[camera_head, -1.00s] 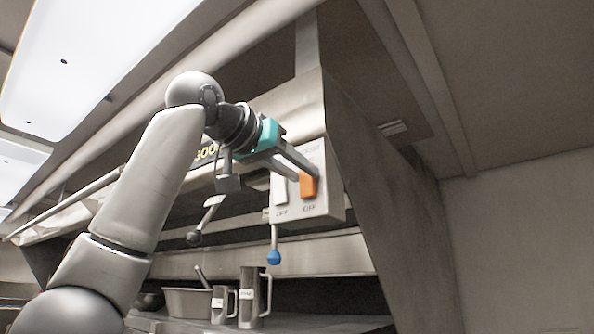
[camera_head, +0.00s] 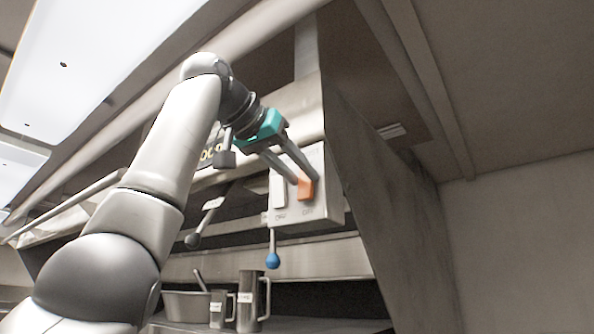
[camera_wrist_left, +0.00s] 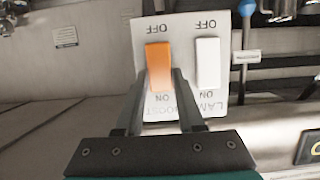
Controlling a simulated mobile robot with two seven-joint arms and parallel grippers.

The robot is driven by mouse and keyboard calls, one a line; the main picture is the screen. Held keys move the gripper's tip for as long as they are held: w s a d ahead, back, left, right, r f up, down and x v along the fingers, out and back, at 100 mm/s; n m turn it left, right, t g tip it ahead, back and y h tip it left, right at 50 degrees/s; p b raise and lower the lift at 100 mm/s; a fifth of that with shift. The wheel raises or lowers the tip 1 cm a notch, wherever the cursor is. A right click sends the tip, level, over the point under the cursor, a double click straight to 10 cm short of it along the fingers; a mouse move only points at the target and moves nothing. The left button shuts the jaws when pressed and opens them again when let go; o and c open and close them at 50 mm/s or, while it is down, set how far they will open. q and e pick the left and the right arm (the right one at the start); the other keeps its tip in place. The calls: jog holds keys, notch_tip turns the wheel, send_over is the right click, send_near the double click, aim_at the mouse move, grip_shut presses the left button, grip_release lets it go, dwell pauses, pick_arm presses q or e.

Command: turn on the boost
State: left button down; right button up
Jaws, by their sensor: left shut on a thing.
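The orange boost switch (camera_head: 306,189) sits on a pale panel (camera_head: 323,208) on the side of the metal hood. It also shows in the left wrist view (camera_wrist_left: 159,64), where the panel's lettering is upside down. A white switch (camera_head: 280,190) labelled LAMP is beside it, also in the left wrist view (camera_wrist_left: 207,62). My left gripper (camera_head: 301,180) reaches the panel from the upper left, its fingertips at the orange switch and shut on it. The fingers cover its lower part in the wrist view. I cannot tell the switch's tilt clearly. My right gripper is out of view.
A lever with a blue ball (camera_head: 272,261) hangs under the panel. Another lever with a dark ball (camera_head: 192,241) is further left. Metal jugs (camera_head: 248,300) and a pan (camera_head: 186,304) stand on the shelf below. The space right of the hood is open.

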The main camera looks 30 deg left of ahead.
pick_arm(q)
jog(key=c, duration=0.5)
grip_release()
jog(key=v, duration=1.5)
jog(key=shift+s+a+r, duration=0.1)
jog(key=shift+s, duration=0.1)
jog(key=shift+w, duration=0.1)
